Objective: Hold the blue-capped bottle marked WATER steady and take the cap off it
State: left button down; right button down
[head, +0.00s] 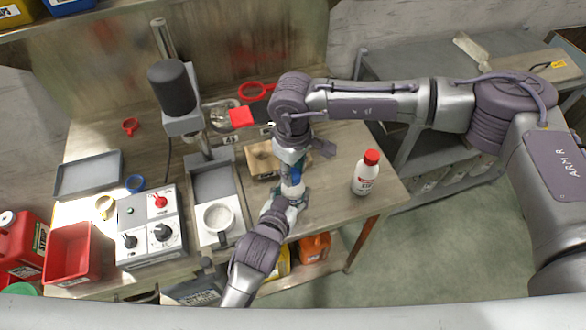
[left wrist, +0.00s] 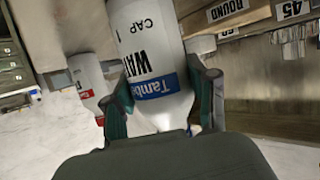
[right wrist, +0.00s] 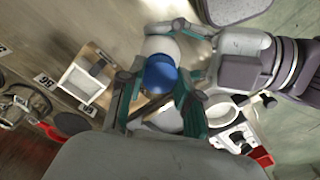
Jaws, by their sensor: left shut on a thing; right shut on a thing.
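The white WATER bottle (left wrist: 150,40) fills the middle of the left wrist view, with a blue label band. My left gripper (left wrist: 163,100) is shut around its body, a finger on each side. In the right wrist view the blue cap (right wrist: 158,75) sits at the end of the white bottle (right wrist: 160,46). My right gripper (right wrist: 157,88) is shut on the cap from above, fingers on both sides. In the head view my left gripper (head: 292,197) and right gripper (head: 291,165) meet at the bottle, which they mostly hide. I cannot tell whether the cap is loose.
A white bottle with a red cap (head: 366,173) stands to the right on the bench.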

pick_arm(q)
jog(key=shift+s+f, duration=0.1)
pick_arm(e)
jog(key=shift+n, duration=1.1)
jog(key=c, duration=0.8)
grip_release()
